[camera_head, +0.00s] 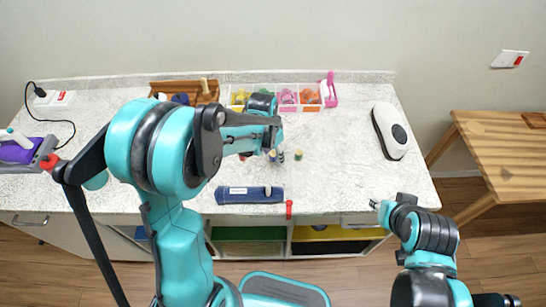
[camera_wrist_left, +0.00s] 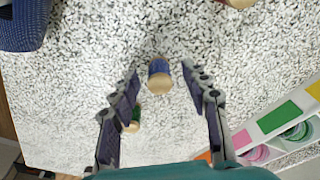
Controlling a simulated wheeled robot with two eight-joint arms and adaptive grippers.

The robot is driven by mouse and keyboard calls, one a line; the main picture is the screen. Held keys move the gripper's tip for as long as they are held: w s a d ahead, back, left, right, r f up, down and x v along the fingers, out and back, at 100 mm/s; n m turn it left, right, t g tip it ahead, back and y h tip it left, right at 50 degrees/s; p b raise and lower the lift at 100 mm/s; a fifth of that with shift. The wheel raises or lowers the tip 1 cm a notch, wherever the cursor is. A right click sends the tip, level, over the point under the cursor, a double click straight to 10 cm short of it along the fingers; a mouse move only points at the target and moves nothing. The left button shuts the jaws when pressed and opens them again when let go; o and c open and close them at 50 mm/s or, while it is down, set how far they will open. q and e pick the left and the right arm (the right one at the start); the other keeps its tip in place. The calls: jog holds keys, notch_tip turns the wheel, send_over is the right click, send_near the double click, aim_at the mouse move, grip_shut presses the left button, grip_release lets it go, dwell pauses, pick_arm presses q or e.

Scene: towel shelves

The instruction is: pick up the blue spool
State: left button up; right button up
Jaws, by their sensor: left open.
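The blue spool (camera_wrist_left: 160,72) shows in the left wrist view, with a tan wooden end facing the camera. My left gripper (camera_wrist_left: 160,88) is open, with one finger on either side of the spool in this view; I see no contact. A green spool (camera_wrist_left: 132,118) is beside the left finger, partly covered by it. In the head view my left gripper (camera_head: 268,142) is above the counter, its fingers mostly hidden by its arm. Small spools (camera_head: 298,155) stand close by it. My right gripper (camera_head: 376,204) is at the counter's front right, too small to judge.
A divided tray (camera_head: 314,107) with coloured contents stands at the back, beside a pink object (camera_head: 331,88). A navy case (camera_head: 232,195) lies along the counter's front. A red item (camera_head: 289,209) is near the edge. A white device (camera_head: 390,131) is right; counter between is clear.

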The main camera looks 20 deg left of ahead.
pick_arm(q)
jog(key=c, duration=0.9)
jog(key=shift+c, duration=0.2)
